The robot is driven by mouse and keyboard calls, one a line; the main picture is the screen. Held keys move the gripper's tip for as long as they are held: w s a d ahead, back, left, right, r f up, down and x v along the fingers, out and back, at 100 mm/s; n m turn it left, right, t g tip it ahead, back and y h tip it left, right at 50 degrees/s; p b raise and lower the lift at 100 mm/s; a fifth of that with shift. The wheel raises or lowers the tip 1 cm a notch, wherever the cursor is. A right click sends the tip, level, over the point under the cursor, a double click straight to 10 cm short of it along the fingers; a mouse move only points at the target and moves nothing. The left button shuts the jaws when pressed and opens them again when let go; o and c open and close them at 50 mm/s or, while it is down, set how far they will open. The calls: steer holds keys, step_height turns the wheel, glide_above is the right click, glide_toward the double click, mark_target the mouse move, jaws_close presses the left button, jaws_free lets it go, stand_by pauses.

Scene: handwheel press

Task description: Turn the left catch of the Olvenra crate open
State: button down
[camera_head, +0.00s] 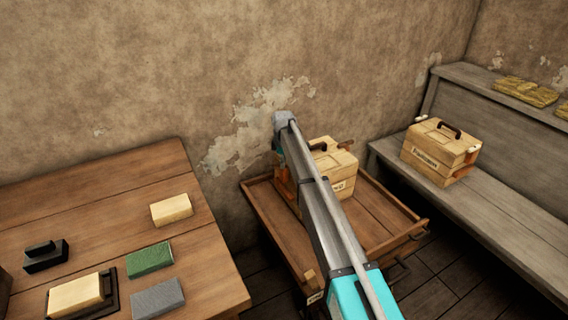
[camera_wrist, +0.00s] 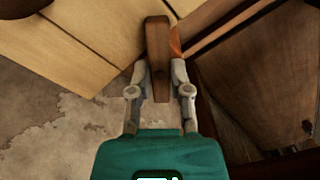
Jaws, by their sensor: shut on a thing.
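A pale wooden crate (camera_head: 340,162) with a dark top handle stands on the tray-like wooden trolley, partly behind my arm. Its label is mostly covered, so I cannot read the name. In the wrist view its light planks (camera_wrist: 105,30) fill the upper left. A brown wooden catch (camera_wrist: 157,35), a narrow bar, stands out from the crate beside an orange part. My gripper (camera_wrist: 158,72) is shut on this catch, with one finger on each side.
The trolley (camera_head: 395,240) has a raised rim and bare room right of the crate. A second similar crate (camera_head: 440,150) stands on the grey bench at right. The left table (camera_head: 90,210) holds several blocks. The plastered wall is close behind the trolley.

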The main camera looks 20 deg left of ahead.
steer(key=m, duration=0.5)
steer(key=shift+a+m, duration=0.1)
steer(key=shift+m, duration=2.5)
steer(key=c, duration=0.6)
jaws_free()
steer(key=shift+o, duration=0.2)
steer(key=shift+r, duration=0.1)
